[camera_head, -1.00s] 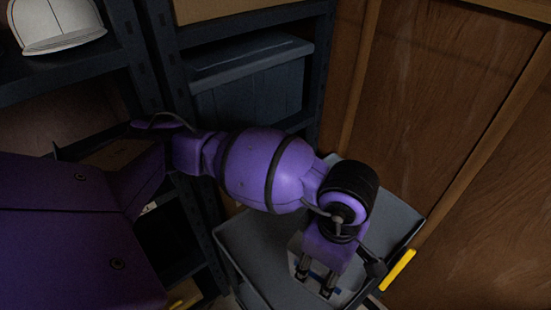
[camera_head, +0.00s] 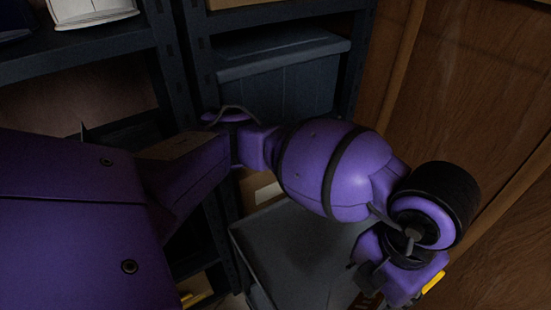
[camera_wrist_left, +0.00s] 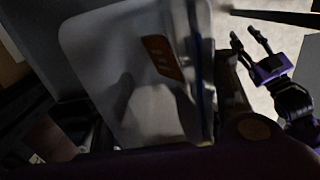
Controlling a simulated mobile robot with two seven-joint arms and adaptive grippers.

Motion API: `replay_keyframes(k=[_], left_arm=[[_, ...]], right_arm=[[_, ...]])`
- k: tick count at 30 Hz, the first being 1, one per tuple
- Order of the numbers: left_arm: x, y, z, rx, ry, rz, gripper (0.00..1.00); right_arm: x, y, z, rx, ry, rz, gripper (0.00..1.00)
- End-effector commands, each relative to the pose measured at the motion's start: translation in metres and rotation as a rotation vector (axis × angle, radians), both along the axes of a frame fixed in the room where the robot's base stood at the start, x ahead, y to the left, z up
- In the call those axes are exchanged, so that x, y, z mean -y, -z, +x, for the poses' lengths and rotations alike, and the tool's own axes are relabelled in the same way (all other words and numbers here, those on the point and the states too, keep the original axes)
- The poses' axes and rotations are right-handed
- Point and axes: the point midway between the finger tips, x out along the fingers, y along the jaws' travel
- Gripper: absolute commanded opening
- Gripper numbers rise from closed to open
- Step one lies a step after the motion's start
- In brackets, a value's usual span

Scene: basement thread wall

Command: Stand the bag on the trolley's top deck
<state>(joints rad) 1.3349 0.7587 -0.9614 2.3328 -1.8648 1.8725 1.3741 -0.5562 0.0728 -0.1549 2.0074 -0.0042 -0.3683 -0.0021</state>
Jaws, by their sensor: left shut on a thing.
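My left gripper (camera_head: 372,280) is at the lower right of the head view, over the right side of the trolley's grey top deck (camera_head: 290,255). Its fingers are partly hidden by its own wrist. It is shut on the bag, of which only a small dark orange-brown patch seems to show in the head view. In the left wrist view a pale panel with an orange patch, apparently the bag (camera_wrist_left: 95,50), fills the middle. Whether its base touches the deck cannot be told. My right gripper (camera_wrist_left: 252,45) shows at the upper right there, fingers apart and empty.
Dark metal shelving (camera_head: 185,90) stands behind and left of the trolley, with a lidded grey bin (camera_head: 285,75) on it. A wooden wall (camera_head: 460,90) closes off the right. A yellow part (camera_head: 433,282) shows beside my left wrist. The visible deck left of the gripper is clear.

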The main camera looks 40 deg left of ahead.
Motion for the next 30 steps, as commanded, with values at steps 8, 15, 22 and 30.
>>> replay_keyframes(k=[8,15,22,30], left_arm=[[-0.055,0.031,0.034,-0.008,-0.011,0.007,0.35],[-0.088,0.070,0.057,-0.010,-0.005,0.005,0.35],[-0.099,0.087,0.067,-0.007,0.000,0.001,0.35],[-0.106,0.115,0.071,-0.008,0.000,0.003,0.35]], right_arm=[[0.002,-0.001,-0.004,-0.006,0.002,-0.002,0.40],[0.003,0.001,-0.008,-0.014,0.003,-0.003,0.40],[0.003,0.002,-0.009,-0.016,0.002,-0.004,0.40],[0.003,-0.002,-0.005,-0.008,0.001,-0.004,0.40]])
